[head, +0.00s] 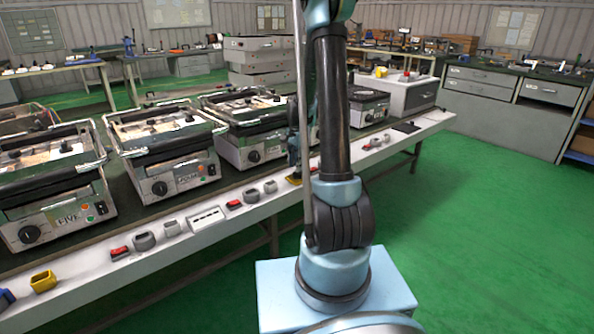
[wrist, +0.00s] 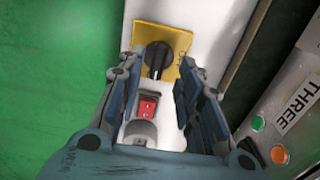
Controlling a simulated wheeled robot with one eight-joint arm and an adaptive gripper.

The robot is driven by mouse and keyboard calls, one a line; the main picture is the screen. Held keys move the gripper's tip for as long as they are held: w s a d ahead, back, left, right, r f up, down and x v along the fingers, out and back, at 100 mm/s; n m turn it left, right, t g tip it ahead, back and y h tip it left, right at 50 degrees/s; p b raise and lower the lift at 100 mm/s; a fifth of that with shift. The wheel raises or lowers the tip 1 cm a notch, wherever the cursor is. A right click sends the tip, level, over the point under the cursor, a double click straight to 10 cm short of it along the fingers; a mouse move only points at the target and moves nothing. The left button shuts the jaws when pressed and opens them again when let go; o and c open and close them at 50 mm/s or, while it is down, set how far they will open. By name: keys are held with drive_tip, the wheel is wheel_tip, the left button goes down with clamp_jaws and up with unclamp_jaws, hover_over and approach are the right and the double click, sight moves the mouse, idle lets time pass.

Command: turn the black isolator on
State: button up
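The black isolator (wrist: 158,58) is a dark rotary knob on a yellow plate (wrist: 180,40) in the wrist view. Its bar lies roughly along the picture's vertical, towards a red switch. My gripper (wrist: 163,65) is open, with one finger on each side of the knob and a gap visible on both sides. Contact with the knob cannot be seen. In the head view, the gripper (head: 293,160) points down at the bench's front strip, above the yellow plate (head: 294,180). The knob is hidden there.
A red rocker switch (wrist: 147,106) and a grey socket (wrist: 141,132) sit beside the isolator. A machine marked THREE (wrist: 285,115) stands at right. In the head view, several similar machines (head: 165,150) line the bench. Green floor (head: 500,220) is clear at right.

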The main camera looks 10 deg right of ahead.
drive_tip(key=shift+r, duration=2)
drive_tip(key=shift+s+r, duration=0.1)
drive_tip(key=shift+r, duration=0.05)
drive_tip(key=s+r+n+t, duration=0.1)
drive_tip(key=s+r+n, duration=0.3)
drive_tip(key=s, duration=0.6)
drive_tip(key=s+r+n, duration=0.2)
drive_tip(key=s+r, duration=0.3)
drive_tip(key=s, duration=0.4)
drive_tip(key=s+f+n, duration=0.2)
drive_tip(key=s+n, duration=0.1)
drive_tip(key=s, duration=0.5)
drive_tip(key=s+f+n+t, duration=0.1)
drive_tip(key=s+f+n, duration=0.2)
drive_tip(key=s, duration=0.6)
drive_tip(key=shift+s+f, duration=0.2)
drive_tip(key=shift+s, duration=0.1)
